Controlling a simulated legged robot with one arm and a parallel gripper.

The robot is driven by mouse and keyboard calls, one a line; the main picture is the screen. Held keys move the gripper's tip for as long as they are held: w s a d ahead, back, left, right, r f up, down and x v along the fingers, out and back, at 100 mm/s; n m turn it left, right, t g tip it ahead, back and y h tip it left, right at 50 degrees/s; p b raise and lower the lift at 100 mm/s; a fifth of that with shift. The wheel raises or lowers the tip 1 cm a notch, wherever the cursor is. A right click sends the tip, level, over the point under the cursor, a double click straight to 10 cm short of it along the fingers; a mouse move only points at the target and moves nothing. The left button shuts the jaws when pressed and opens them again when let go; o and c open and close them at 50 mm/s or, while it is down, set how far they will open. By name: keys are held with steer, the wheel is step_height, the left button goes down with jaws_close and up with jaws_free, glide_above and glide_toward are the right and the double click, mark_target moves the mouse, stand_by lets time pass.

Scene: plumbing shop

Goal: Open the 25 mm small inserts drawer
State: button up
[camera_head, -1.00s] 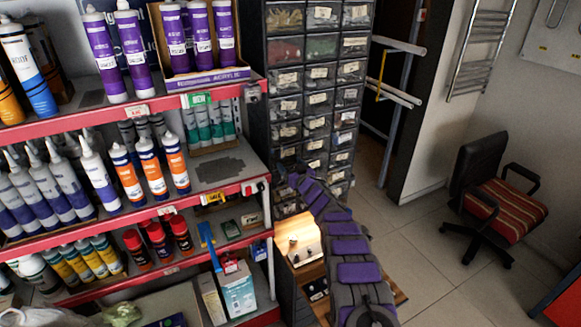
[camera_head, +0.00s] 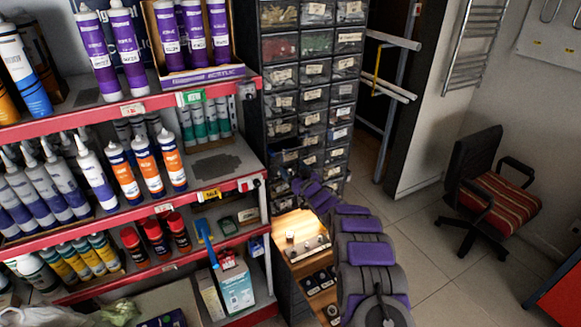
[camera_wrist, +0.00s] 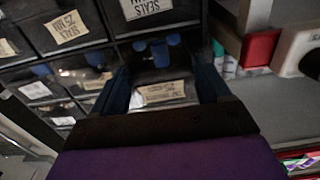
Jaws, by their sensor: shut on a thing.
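The drawer cabinet (camera_head: 312,95) is a tall dark unit with several columns of small clear-fronted drawers and paper labels. My gripper (camera_wrist: 163,62) is at a low drawer in its left column. A tan label (camera_wrist: 163,92) shows between the fingers. Its upside-down lettering is too blurred to read surely, so I cannot confirm it is the 25 mm small inserts drawer. My wrist hides part of the drawer, and its opening is unclear.
A red-edged shelf (camera_head: 130,207) with tubes and cans stands close on the left. A low wooden-topped unit (camera_head: 300,243) is below my arm. An office chair (camera_head: 492,187) stands right, with clear floor between. Neighbouring drawers carry labels, one reading SEALS (camera_wrist: 158,8).

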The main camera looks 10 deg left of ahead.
steer(key=v, duration=0.7)
steer(key=shift+s+d, duration=0.1)
steer(key=o, duration=1.5)
steer(key=shift+c, duration=0.2)
steer(key=p+v, duration=0.1)
steer(key=v, duration=1.6)
steer(key=shift+d, duration=0.1)
